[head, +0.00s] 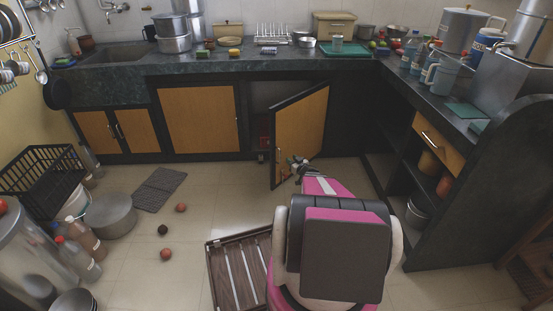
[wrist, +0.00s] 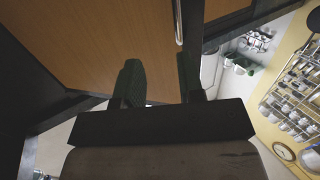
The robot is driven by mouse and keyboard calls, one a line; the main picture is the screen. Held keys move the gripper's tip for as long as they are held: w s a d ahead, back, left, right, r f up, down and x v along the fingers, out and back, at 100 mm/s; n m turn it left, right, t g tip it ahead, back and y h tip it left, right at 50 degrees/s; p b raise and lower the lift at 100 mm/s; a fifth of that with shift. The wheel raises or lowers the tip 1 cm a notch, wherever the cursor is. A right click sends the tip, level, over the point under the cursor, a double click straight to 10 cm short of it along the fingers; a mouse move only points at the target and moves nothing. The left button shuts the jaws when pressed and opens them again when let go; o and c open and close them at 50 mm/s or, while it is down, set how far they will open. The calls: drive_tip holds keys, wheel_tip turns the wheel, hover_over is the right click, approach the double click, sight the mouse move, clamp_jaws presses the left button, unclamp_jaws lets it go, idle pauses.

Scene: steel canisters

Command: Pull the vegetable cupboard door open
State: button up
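One cupboard door (head: 299,124), an orange-brown wood panel in a dark frame, stands ajar under the back counter, swung out into the room. Its panel (wrist: 100,40) fills the upper left of the wrist view. A slim metal handle (wrist: 178,22) shows there, beyond the fingertips and not between them. My gripper (head: 298,163) is at the door's lower part in the head view, where its contact is too small to tell. In the wrist view my gripper (wrist: 160,78) has its two dark fingers apart, with only the panel seen between them.
The opening (head: 262,105) beside the door is dark, with something red low inside. A slatted wooden crate (head: 238,270) lies on the floor left of my base. Several round vegetables (head: 166,253) and a grey mat (head: 160,188) lie further left. The right counter (head: 445,105) bounds the right side.

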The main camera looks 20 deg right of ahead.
drive_tip(key=shift+n+t+y, duration=0.3)
drive_tip(key=shift+n+y, duration=0.1)
drive_tip(key=shift+y, duration=0.3)
drive_tip(key=x, duration=0.3)
drive_tip(key=a+f+x, duration=0.1)
drive_tip(key=x, duration=0.5)
drive_tip(key=shift+s+a+f, duration=0.15)
drive_tip(key=shift+s+a, duration=0.1)
drive_tip(key=shift+a, duration=0.05)
clamp_jaws()
